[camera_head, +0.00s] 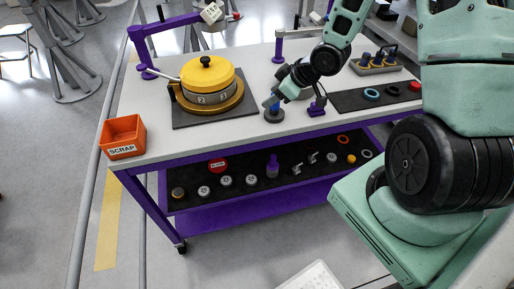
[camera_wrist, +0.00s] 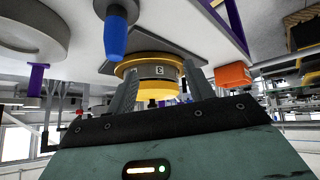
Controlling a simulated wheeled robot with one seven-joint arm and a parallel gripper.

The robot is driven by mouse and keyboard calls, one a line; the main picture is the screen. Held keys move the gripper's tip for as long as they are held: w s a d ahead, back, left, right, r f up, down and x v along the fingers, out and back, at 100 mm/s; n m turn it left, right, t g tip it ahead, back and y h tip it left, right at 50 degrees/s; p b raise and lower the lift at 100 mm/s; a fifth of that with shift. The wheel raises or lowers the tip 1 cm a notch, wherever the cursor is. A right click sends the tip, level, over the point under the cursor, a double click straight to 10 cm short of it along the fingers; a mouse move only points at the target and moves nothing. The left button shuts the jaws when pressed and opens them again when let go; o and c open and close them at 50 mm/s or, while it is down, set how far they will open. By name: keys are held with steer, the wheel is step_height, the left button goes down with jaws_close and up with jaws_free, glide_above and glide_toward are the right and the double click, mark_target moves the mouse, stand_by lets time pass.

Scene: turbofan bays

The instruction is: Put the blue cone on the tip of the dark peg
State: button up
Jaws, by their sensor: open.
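The blue cone (camera_wrist: 116,38) shows at the upper left of the wrist view, which appears upside down. It is in line with the end of the dark peg (camera_wrist: 118,9) and appears seated on its tip. In the head view, the blue cone (camera_head: 275,102) stands above a dark round base (camera_head: 274,115) near the table's front edge. My gripper (camera_head: 279,93) is beside and just above the cone. In the wrist view my gripper (camera_wrist: 163,86) has its two fingers spread with nothing between them. The cone is outside the fingers, apparently not touching them.
A yellow-topped round assembly (camera_head: 208,92) stands on a dark mat left of my gripper. An orange SCRAP bin (camera_head: 123,137) is at the table's left corner. A purple stand (camera_head: 317,107) and a dark mat with rings (camera_head: 350,101) are to the right. Several parts lie on the lower shelf.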

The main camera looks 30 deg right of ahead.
steer(key=s+a+r+g+h, duration=0.1)
steer(key=s+a+r+g, duration=0.1)
steer(key=s+a+r, duration=0.45)
steer(key=s+a+r+g+h, duration=0.15)
steer(key=s+a, duration=0.25)
steer(key=a, duration=0.5)
steer(key=s+a+r+g, duration=0.1)
steer(key=s+a+r, duration=0.1)
steer(key=s, duration=0.5)
steer(key=s+a+r+g, duration=0.2)
steer(key=s+a+r, duration=0.1)
steer(key=s, duration=0.5)
steer(key=shift+a+r+n, duration=0.15)
steer(key=shift+a+n, duration=0.15)
steer(key=shift+a, duration=0.4)
steer(key=shift+h, duration=0.25)
